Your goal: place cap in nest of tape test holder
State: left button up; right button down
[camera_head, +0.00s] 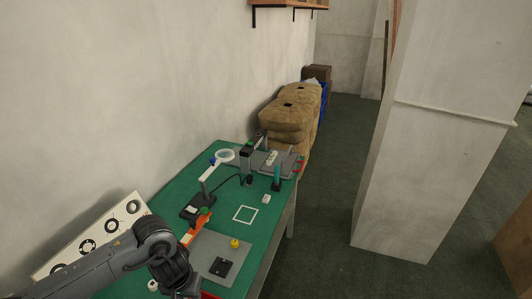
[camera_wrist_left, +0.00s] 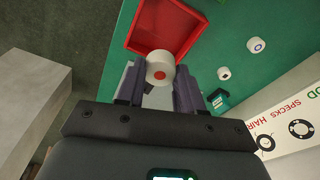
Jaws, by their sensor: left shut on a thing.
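A white round cap (camera_wrist_left: 157,70) with a red dot on its face sits between the fingers of my left gripper (camera_wrist_left: 160,82) in the left wrist view. The fingers are shut on its sides, above a red tray. In the head view my left arm comes in at the lower left, and its wrist hides the fingers and the cap. A grey plate (camera_head: 208,246) on the green table carries a black block (camera_head: 222,267) and a small yellow piece (camera_head: 234,244). I cannot tell for sure which part is the tape test holder, and no nest shows clearly. My right gripper is not in view.
The red tray (camera_wrist_left: 138,40) lies on the green table (camera_wrist_left: 232,22). A sign board (camera_head: 92,240) leans at the wall.

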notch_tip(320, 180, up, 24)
jog(key=p, duration=2.3)
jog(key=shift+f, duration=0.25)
